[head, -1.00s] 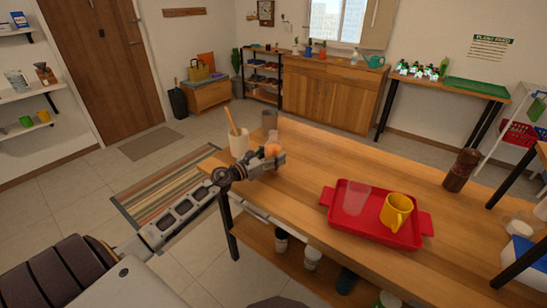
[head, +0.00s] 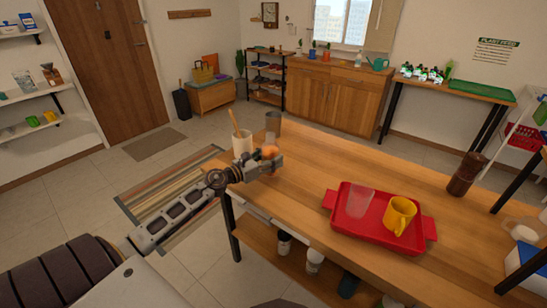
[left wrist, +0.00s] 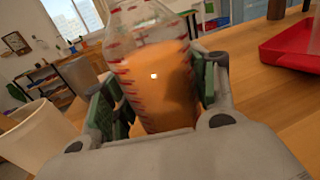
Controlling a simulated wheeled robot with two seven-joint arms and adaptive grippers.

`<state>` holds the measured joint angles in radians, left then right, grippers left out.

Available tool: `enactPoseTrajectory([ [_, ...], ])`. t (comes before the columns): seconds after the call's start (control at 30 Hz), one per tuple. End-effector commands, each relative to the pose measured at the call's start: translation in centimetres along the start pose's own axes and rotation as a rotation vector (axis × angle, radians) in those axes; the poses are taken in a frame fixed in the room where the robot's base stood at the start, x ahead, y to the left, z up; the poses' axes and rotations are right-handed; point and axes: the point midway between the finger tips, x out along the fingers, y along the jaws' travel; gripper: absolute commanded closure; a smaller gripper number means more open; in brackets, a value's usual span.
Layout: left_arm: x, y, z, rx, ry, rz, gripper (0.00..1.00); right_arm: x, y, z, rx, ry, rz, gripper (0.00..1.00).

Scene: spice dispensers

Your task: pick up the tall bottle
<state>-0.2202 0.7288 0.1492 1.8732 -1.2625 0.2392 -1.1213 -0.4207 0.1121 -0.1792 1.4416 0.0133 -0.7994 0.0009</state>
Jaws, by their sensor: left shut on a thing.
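The tall bottle (left wrist: 155,75) is clear with red marks and orange contents. In the left wrist view it stands between the two green-padded fingers of my left gripper (left wrist: 160,95), which is shut on it. In the head view the gripper (head: 270,162) is over the left end of the wooden table, and the orange of the bottle (head: 268,152) shows at its fingers. The bottle's base is hidden, so I cannot tell whether it touches the table. My right gripper is not in view.
A white cup with a wooden stick (head: 242,143) and a grey tumbler (head: 273,122) stand close beside the gripper. A red tray (head: 350,226) holds a clear cup and a yellow mug (head: 399,214). A brown grinder (head: 465,174) stands to the right.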

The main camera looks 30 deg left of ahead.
Motion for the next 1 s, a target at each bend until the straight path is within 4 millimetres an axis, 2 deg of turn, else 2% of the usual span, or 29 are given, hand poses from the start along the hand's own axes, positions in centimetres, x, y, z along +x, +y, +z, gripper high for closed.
enactPoseTrajectory([
  [0.33,-1.7,0.0,0.1,0.0,-0.002,0.0,0.8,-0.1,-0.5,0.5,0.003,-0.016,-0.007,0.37],
  [0.6,-3.0,0.0,0.1,0.0,-0.002,0.001,0.8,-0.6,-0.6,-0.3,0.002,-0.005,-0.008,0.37],
  [1.0,-5.2,0.0,0.1,0.0,-0.002,0.001,0.8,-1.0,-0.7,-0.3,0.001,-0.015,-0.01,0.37],
])
